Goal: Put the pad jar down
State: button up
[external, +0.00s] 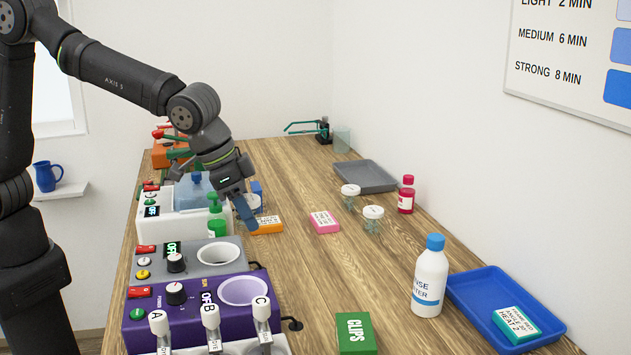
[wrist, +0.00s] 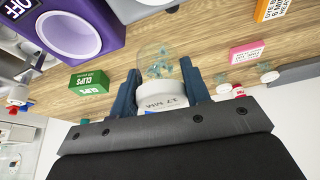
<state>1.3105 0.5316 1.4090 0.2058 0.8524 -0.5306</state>
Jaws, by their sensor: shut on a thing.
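The pad jar (wrist: 156,61) is a clear jar with teal pieces inside and a white lid (wrist: 162,92) with dark lettering. My gripper (wrist: 162,76) is shut on it, one blue finger on each side of the lid. In the external view my gripper (external: 250,205) is at the left side of the bench, by the white machine. There the jar's pale lid (external: 255,201) shows only partly behind a finger, and its body is mostly hidden. I cannot tell whether its base touches the bench.
An orange box (external: 266,226) lies close by the gripper, with a pink box (external: 323,221) to its right. Two similar white-lidded jars (external: 350,191) (external: 373,213) stand further right. A green bottle (external: 216,227) is just left. Bare wood (external: 330,270) lies in mid-bench.

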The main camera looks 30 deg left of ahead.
jog(key=s, duration=0.1)
jog(key=s+d, duration=0.1)
jog(key=s, duration=0.1)
jog(key=shift+s+d+f, duration=0.25)
jog(key=shift+s, duration=0.05)
jog(key=shift+s+d+f+m, duration=0.15)
jog(key=shift+m, duration=0.15)
send_over(293, 267)
jog(key=a, duration=0.1)
jog(key=f, duration=0.4)
jog(key=s+f, duration=0.1)
jog(key=f, duration=0.1)
jog(key=shift+a+f, duration=0.2)
jog(key=shift+f, duration=0.15)
jog(key=shift+w+f, duration=0.1)
jog(key=shift+f, duration=1.9)
jog(key=shift+f, duration=0.1)
jog(key=shift+f, duration=0.1)
jog(key=o, duration=1)
